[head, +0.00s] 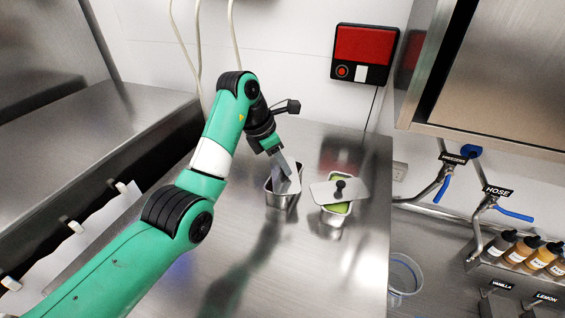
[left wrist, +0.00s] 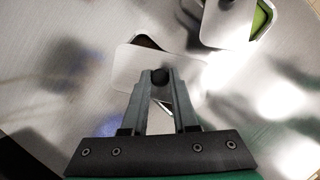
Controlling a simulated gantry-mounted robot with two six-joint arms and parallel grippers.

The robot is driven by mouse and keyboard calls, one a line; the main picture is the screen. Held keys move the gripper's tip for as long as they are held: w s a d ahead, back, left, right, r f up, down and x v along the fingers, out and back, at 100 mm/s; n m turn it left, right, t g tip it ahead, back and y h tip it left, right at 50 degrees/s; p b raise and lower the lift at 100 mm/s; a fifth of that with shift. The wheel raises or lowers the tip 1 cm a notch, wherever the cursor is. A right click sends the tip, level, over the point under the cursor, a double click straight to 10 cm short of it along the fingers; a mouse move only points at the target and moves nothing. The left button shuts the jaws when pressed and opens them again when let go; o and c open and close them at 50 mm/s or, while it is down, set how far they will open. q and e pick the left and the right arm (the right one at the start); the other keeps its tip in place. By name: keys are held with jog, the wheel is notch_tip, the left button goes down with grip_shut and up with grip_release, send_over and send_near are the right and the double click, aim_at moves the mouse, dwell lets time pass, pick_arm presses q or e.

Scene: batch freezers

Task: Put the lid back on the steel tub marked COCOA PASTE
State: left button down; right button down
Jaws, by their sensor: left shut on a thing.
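My left gripper (head: 285,168) is shut on the black knob (left wrist: 160,76) of a steel lid (left wrist: 130,68). The lid is at a steel tub (head: 281,201) and looks tilted in the head view. In the left wrist view it covers most of the tub's opening, and a dark brown strip (left wrist: 147,42) shows past its far edge. I cannot tell whether the lid touches the rim. No marking on the tub can be read. My right gripper is not in view.
A second steel tub (head: 334,217) with green contents stands close on the right, its black-knobbed lid (head: 350,187) lying askew on it. A clear container (head: 404,275) is right of the steel counter (head: 320,270). The counter's front area is clear.

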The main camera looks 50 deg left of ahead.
pick_arm(q)
jog(key=c, duration=0.6)
grip_release()
jog(key=shift+o, duration=0.3)
jog(key=o, duration=0.4)
